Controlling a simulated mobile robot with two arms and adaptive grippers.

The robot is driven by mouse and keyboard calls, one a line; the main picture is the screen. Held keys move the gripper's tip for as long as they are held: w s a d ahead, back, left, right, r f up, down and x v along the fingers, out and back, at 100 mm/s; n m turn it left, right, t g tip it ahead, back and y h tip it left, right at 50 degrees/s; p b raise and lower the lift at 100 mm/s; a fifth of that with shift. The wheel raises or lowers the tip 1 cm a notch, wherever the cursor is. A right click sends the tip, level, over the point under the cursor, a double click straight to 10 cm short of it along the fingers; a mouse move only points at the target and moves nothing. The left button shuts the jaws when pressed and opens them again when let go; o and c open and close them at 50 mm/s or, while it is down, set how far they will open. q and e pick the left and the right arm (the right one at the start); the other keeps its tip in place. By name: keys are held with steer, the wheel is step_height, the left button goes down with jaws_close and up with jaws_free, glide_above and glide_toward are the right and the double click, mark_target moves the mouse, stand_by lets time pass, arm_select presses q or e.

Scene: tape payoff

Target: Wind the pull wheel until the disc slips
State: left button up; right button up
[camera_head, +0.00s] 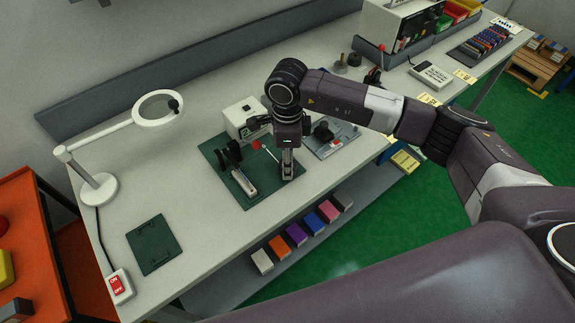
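A dark green baseplate (215,152) on the workbench carries a tape device with black upright discs (232,154), a silver block (243,183) and a small red part (256,144). I cannot tell which part is the pull wheel; some of the device may be hidden behind my arm. My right gripper (287,172) points down over the right side of the green baseplate, to the right of the discs. Its fingers are too small and dark to tell whether they are open, shut or touching anything. My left gripper is not in view.
A white box (241,118) stands behind the baseplate. A grey plate with a black knob (323,132) lies to its right. A magnifier lamp (100,186), an empty dark green plate (154,244) and an on/off switch (119,286) are at the left. Bare bench lies between.

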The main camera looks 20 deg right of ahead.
steer(key=m+b, duration=0.3)
steer(key=m, duration=0.1)
steer(key=shift+f+m, duration=0.15)
steer(key=shift+m, duration=0.15)
steer(key=shift+m+b, duration=1.05)
steer(key=shift+m, duration=0.65)
steer(key=o, duration=1.2)
steer(key=shift+c, duration=0.2)
steer(key=shift+r, duration=0.2)
step_height(320, 180, up, 12)
